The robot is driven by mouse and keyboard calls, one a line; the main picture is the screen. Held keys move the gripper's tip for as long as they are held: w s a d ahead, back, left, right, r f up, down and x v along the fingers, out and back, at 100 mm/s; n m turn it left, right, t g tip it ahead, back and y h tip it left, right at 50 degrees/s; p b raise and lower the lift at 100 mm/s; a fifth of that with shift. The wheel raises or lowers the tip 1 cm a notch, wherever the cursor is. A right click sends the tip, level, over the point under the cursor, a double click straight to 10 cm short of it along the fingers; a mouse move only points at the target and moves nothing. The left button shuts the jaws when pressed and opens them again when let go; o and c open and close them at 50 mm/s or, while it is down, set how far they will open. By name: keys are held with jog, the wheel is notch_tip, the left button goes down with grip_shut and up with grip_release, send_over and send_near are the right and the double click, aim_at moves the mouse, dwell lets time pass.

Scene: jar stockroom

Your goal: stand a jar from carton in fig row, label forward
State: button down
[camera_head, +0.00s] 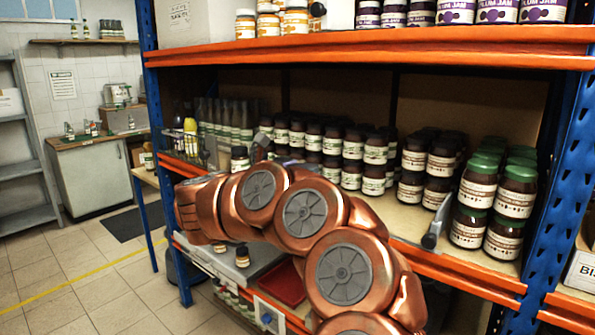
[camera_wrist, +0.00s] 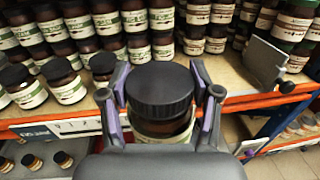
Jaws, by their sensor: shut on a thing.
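In the wrist view my gripper (camera_wrist: 162,92) is shut on a dark jar with a black lid (camera_wrist: 160,88). The lid faces the camera and hides most of the jar, so its label's facing is unclear. I cannot read which row is fig. I cannot pick out the carton for certain.
Green-lidded jars (camera_head: 474,195) are stacked at the right of the shelf. A grey plate (camera_head: 437,222) stands at the shelf's front edge, also in the wrist view (camera_wrist: 266,66). Bottles (camera_head: 228,120) stand at left. Below are a red tray (camera_head: 284,284) and small jars (camera_head: 242,256).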

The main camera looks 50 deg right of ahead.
jog(key=d+f+t+b, duration=0.1)
jog(key=d+f, duration=0.1)
jog(key=d, duration=0.4)
jog(key=d+f+n+t+b, duration=0.1)
jog(key=d+f, duration=0.1)
jog(key=d, duration=0.4)
jog(key=d+f+n+t, duration=0.1)
jog(key=d+f, duration=0.1)
jog(key=d, duration=0.5)
jog(key=shift+w+f+b, duration=0.35)
jog(key=shift+w+b, duration=0.05)
jog(key=shift+n+t+b, duration=0.4)
jog(key=shift+t+b, duration=0.3)
jog(key=shift+b, duration=0.75)
jog(key=shift+r+t+b, duration=0.2)
jog(key=shift+t+b, duration=0.1)
jog(key=shift+b, duration=0.2)
jog(key=shift+f+b, duration=0.3)
jog(key=shift+b, duration=0.35)
jog(key=shift+c, duration=0.8)
grip_release()
jog(key=shift+f, duration=0.1)
